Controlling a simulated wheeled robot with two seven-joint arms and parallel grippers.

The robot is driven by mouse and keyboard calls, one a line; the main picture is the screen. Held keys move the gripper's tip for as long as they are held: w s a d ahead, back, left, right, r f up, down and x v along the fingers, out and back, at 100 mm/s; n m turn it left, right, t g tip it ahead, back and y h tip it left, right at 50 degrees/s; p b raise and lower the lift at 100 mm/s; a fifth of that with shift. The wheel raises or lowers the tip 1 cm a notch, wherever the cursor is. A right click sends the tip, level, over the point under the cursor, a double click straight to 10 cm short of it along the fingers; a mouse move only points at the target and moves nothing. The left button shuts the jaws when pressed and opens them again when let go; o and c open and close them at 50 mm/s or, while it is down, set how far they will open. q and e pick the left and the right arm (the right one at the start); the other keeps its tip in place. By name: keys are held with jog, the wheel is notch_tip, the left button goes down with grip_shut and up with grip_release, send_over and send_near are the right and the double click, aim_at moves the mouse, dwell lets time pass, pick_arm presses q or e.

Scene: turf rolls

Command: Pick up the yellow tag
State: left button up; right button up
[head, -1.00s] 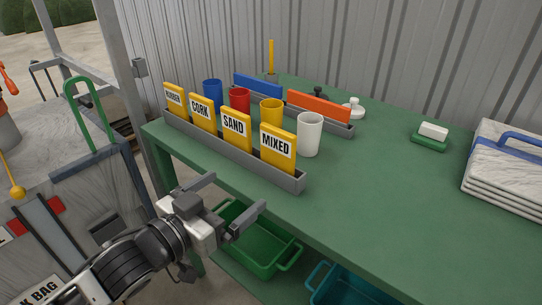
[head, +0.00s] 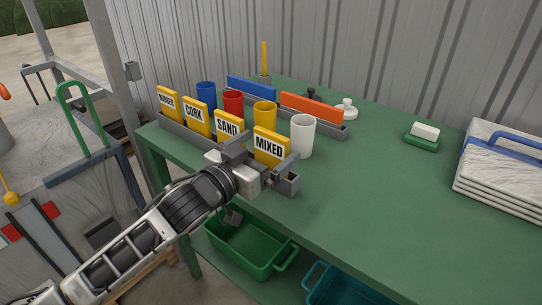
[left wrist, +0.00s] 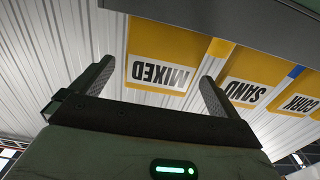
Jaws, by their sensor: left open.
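Several yellow tags stand in a row in a grey trough (head: 172,128) on the green table. The nearest tag, marked MIXED (head: 271,136), also shows upside down in the left wrist view (left wrist: 158,45). Behind it in the row are the SAND tag (head: 228,124), the CORK tag (head: 195,115) and the one reading RUBBER (head: 168,102). My left gripper (head: 267,151) is open at the front of the MIXED tag, with one finger toward each side of it. The fingers cover part of the trough. I cannot tell whether they touch the tag. My right gripper is out of view.
Blue (head: 206,93), red (head: 233,103), yellow (head: 264,113) and white (head: 302,136) cups stand close behind the tags. A green bin (head: 246,248) sits below the table.

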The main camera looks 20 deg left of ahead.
aim_at(269, 144)
pick_arm(q)
jog(key=x, duration=0.4)
jog(key=shift+w+r, duration=0.1)
jog(key=shift+r, duration=0.05)
jog(key=c, duration=1)
jog(key=shift+c, duration=0.2)
